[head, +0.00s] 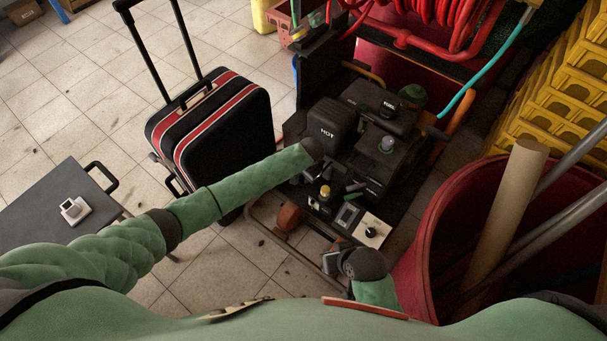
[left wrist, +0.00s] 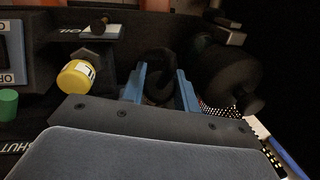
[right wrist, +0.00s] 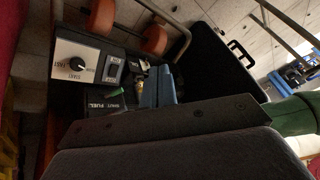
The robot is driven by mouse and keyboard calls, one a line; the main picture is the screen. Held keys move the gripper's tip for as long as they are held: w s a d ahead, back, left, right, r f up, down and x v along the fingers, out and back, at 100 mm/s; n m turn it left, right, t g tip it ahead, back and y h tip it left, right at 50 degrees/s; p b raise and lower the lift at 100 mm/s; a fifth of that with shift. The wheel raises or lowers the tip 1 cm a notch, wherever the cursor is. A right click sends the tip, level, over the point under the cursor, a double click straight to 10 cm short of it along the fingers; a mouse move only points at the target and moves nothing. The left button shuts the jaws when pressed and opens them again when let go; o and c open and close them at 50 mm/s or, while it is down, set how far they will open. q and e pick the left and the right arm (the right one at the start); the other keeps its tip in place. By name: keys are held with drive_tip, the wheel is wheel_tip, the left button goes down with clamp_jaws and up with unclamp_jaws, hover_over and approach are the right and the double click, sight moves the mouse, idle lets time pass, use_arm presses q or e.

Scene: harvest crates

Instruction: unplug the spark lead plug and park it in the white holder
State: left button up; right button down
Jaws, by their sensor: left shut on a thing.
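My left gripper (left wrist: 160,70) has its two blue fingers on either side of a black, curved piece, which looks like the spark lead plug (left wrist: 158,88). It is shut on it, low over the dark engine (head: 375,140). In the head view my left wrist hides the fingers and plug. A small white block with a dark opening, likely the white holder (head: 75,209), sits on the dark table at left, well away from my left gripper. My right gripper (right wrist: 157,82) has its blue fingers together, apparently empty, above the front of the engine near the control panel.
The black muffler marked HOT (head: 328,125) stands close to my left wrist. A yellow cap (left wrist: 76,77) is left of my left fingers. A black suitcase (head: 215,130) stands between engine and table (head: 50,190). A red barrel (head: 440,200) and yellow crates (head: 570,75) crowd the right.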

drive_tip(key=shift+s+d+r+p, duration=0.3)
drive_tip(key=shift+s+d+r, duration=0.05)
drive_tip(key=shift+s+r, duration=0.3)
wheel_tip(320, 180, up, 6)
drive_tip(key=d+g+p, duration=0.1)
drive_tip(key=d+p, duration=0.1)
drive_tip(key=shift+s+h, duration=0.2)
drive_tip(key=shift+h, duration=0.2)
idle(1.0)
